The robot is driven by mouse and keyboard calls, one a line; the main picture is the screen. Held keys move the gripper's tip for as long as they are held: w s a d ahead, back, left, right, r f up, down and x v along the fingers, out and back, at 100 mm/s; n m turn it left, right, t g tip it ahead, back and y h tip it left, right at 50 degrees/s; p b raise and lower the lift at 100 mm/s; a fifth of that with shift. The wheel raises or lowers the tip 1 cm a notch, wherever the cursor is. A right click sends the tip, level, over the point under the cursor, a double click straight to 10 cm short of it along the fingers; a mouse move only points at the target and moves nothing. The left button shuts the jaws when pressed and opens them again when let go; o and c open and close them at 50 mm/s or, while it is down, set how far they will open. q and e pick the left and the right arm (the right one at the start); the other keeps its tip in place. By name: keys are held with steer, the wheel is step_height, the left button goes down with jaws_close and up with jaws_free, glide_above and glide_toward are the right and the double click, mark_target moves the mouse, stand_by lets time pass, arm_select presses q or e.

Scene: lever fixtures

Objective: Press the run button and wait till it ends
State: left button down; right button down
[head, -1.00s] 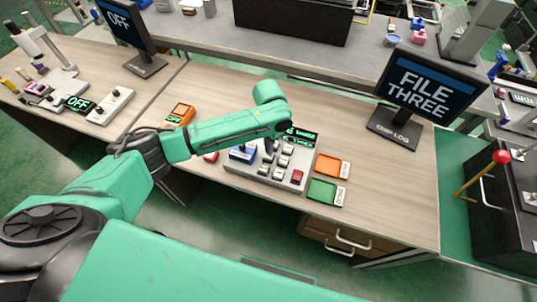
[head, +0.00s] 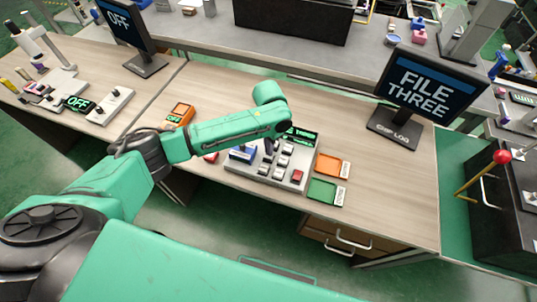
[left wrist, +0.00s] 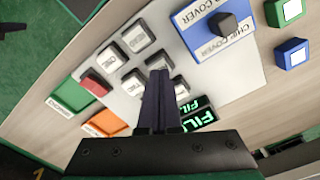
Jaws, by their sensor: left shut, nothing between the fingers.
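A grey control panel (head: 240,172) with several light grey keys lies on the wooden desk. A red key (head: 298,177) sits at the panel's near right corner. The panel's small display (head: 302,137) shows green text, partly hidden by my arm. My left gripper (left wrist: 158,73) is shut and empty, pointing down over the keys. Its tips are close to one key; contact cannot be told. A monitor (head: 428,82) reads FILE THREE. My right gripper is not in view.
A blue chip cover plate (left wrist: 215,25) with a dark knob is on the panel. An orange tray (head: 332,165) and a green tray (head: 326,191) lie right of it. An orange device (head: 180,115) stands left. Another monitor (head: 122,22) reads OFF. The desk right of the trays is clear.

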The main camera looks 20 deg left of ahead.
arm_select(q)
steer(key=shift+f+b, duration=0.3)
steer(key=shift+f, duration=0.5)
step_height(320, 180, up, 8)
steer(key=p, duration=0.9)
